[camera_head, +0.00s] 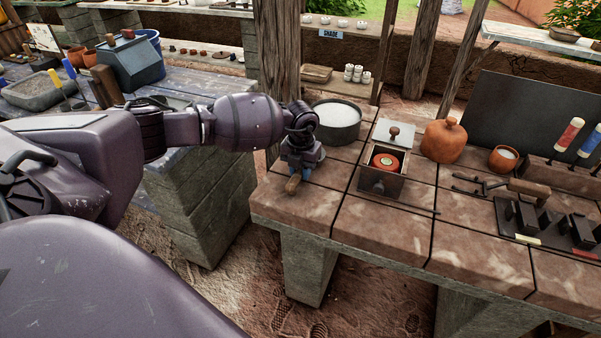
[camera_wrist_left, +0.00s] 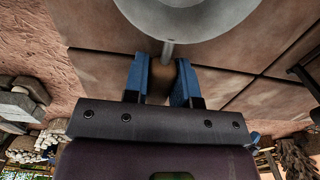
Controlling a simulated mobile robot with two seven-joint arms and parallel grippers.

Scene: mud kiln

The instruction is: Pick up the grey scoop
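The grey scoop shows as a wooden handle (camera_head: 292,184) just above or on the tabletop near its front left corner. In the left wrist view its grey metal shaft (camera_wrist_left: 167,51) runs up from the wooden handle to a pale round shape at the top edge. My left gripper (camera_head: 300,171) points down over the handle. In the left wrist view its blue fingers (camera_wrist_left: 161,80) stand on both sides of the handle, with no clear gap. My right gripper is not in view.
A dark round pan (camera_head: 338,133) with white contents stands just behind the left gripper. The front of the brick table (camera_head: 375,232) is clear.

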